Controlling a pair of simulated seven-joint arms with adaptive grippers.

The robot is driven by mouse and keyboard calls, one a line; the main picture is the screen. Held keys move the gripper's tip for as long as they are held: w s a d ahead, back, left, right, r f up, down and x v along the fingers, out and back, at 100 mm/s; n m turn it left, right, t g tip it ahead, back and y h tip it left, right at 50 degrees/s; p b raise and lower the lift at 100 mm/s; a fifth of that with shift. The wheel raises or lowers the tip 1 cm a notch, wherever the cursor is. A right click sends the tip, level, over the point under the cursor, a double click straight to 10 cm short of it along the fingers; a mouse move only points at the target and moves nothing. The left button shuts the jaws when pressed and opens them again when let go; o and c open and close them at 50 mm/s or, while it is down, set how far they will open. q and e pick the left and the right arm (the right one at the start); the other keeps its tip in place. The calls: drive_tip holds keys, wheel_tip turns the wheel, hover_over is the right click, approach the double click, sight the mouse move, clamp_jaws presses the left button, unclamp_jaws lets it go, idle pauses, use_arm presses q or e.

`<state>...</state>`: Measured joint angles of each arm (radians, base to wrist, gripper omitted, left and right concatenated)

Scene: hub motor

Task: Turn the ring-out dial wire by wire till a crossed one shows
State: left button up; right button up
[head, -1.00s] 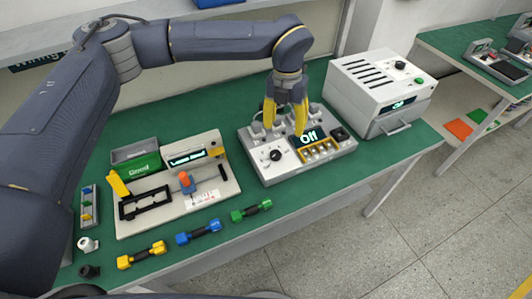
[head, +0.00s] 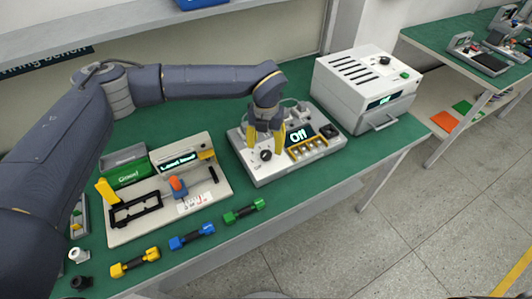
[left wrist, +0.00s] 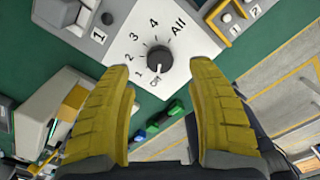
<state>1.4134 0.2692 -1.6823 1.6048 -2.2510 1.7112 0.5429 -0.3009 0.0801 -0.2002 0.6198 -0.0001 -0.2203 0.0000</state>
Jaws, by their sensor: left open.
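The ring-out tester (head: 262,173) is a light grey box on the green bench. Its display (head: 299,135) reads "Off". Its black dial (head: 266,155) has a grey pointer cap; in the left wrist view the dial (left wrist: 158,59) is ringed by Off, 1, 2, 3, 4 and All. My left gripper (head: 265,148) is over the dial, yellow fingers pointing down. In the left wrist view the fingers (left wrist: 160,78) are apart and empty, with the dial ahead between their tips. My right gripper is not in view.
A fixture with a small display (head: 178,160) and a green bin (head: 128,172) stand left. Yellow (head: 134,262), blue (head: 191,236) and green (head: 243,211) pieces lie along the front edge. A white slotted box (head: 350,90) stands right of the tester.

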sight(266, 154)
use_arm(q)
drive_tip(key=shift+f, duration=2.5)
drive_tip(key=shift+c, duration=0.5)
clamp_jaws()
